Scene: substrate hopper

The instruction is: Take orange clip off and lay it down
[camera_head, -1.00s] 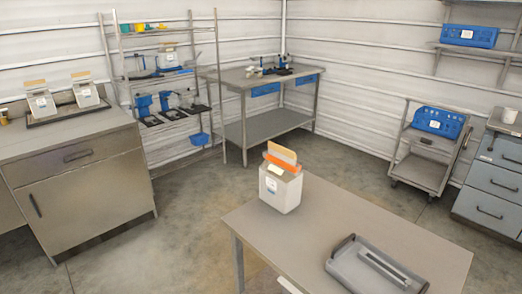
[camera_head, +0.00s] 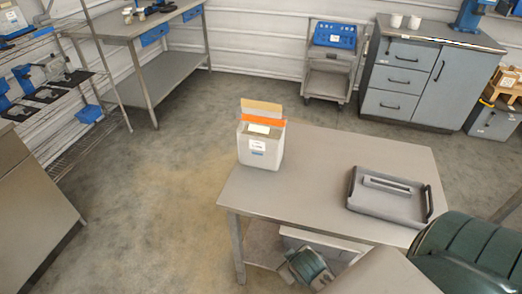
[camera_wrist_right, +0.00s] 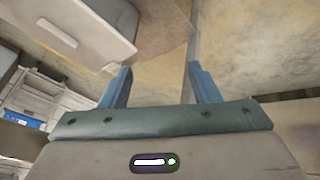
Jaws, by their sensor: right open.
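The orange clip (camera_head: 263,122) lies across the upper part of a tan-topped bag (camera_head: 262,107). The bag stands upright in a pale container (camera_head: 260,155) with a white label, near the back left corner of the grey table (camera_head: 310,178). My right gripper (camera_wrist_right: 160,86) shows in the right wrist view, open, with nothing between its blue fingers. It is away from the clip, which does not show in that view. My left gripper is not in view.
A grey tray (camera_head: 388,208) with a long bar in it sits at the right of the table. A pale bin (camera_head: 318,243) is under the table. The tabletop between container and tray is clear. A blue-topped cart (camera_head: 328,72) and grey cabinet (camera_head: 415,92) stand behind.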

